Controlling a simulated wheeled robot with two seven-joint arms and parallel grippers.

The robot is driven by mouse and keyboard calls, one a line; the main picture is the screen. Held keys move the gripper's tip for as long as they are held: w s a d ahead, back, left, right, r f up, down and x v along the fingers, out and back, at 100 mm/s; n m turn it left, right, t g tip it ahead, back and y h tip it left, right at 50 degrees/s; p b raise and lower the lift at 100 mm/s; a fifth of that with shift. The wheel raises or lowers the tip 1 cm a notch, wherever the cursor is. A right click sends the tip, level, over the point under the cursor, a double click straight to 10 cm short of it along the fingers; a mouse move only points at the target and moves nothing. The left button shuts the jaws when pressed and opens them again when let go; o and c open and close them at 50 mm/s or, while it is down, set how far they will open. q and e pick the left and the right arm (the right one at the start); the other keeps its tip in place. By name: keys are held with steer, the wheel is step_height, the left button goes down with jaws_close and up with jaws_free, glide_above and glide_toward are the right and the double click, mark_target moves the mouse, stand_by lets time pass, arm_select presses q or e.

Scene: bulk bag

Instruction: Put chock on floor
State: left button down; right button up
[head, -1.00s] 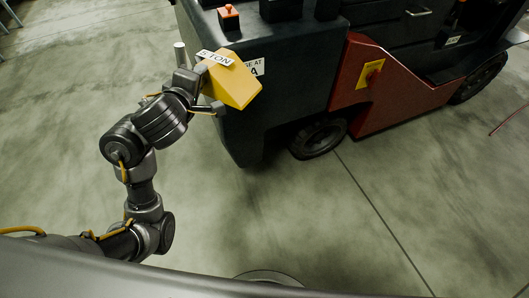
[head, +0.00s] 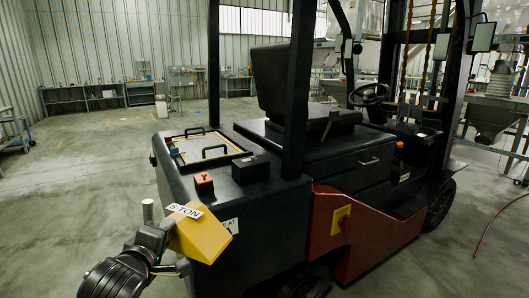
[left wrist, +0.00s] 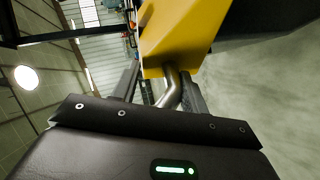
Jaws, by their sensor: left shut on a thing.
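The yellow chock (head: 203,238) with a white "5 TON" label is in front of the forklift's rear corner in the head view, held up off the floor. My left gripper (head: 165,246) is shut on the chock's metal handle. In the left wrist view the yellow chock (left wrist: 188,32) is above the fingers, and its bent grey handle (left wrist: 170,88) is between them at my left gripper (left wrist: 163,92). The concrete floor (head: 70,210) is bare at the left. My right gripper is in no view.
The dark forklift (head: 255,218) with a red side panel (head: 335,225) fills the middle and right, close behind the chock. An orange button box (head: 204,184) sits on its rear deck. Workbenches (head: 85,97) stand along the far wall. A red hose (head: 495,219) lies at the right.

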arm_select(q)
steer(key=shift+w+d+r, duration=0.1)
steer(key=shift+d+r, duration=0.2)
steer(key=shift+r, duration=0.25)
steer(key=shift+d, duration=0.2)
steer(key=shift+f, duration=0.1)
stand_by(3.2)
